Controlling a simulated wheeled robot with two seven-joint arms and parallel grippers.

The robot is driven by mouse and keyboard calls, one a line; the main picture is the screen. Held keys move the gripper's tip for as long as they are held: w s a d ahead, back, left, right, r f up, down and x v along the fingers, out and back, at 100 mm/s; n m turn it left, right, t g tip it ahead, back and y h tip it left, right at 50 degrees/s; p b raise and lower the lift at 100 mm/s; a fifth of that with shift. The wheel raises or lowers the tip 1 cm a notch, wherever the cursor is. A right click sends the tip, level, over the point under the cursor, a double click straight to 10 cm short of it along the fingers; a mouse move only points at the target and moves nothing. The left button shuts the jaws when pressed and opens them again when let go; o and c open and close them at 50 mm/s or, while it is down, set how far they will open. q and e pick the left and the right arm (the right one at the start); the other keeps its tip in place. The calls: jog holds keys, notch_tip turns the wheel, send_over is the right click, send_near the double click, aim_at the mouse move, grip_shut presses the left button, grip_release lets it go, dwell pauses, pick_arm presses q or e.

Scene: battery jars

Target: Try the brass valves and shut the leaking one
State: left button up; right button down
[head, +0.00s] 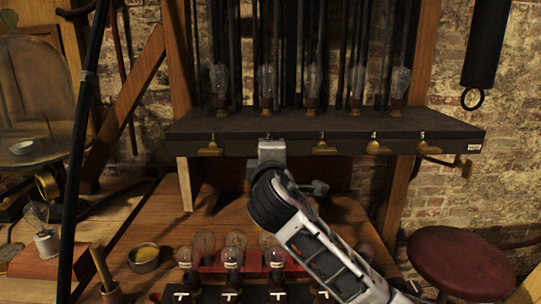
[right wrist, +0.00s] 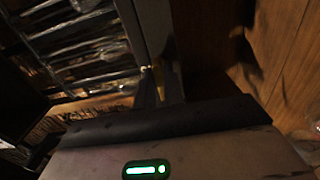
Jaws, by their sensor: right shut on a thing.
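A row of brass valves with small number marks runs along the front edge of a dark shelf. Valve 1 (head: 211,150), valve 3 (head: 324,148), valve 4 (head: 377,148) and valve 5 (head: 428,149) are in plain sight. My right gripper (head: 270,150) is at the second place in the row, shut on valve 2, which it hides. I cannot tell from these frames which valve leaks. My left gripper is not in view.
Several glass jars or bulbs (head: 266,82) stand on the dark shelf (head: 300,124) above the valves. More bulbs (head: 233,258) stand on the wooden bench below, beside a small round dish (head: 144,257). A red stool (head: 460,265) is at right.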

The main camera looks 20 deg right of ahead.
dwell(0.4)
jog(key=c, duration=1.5)
grip_release()
jog(key=b+v, duration=0.1)
jog(key=v, duration=1.5)
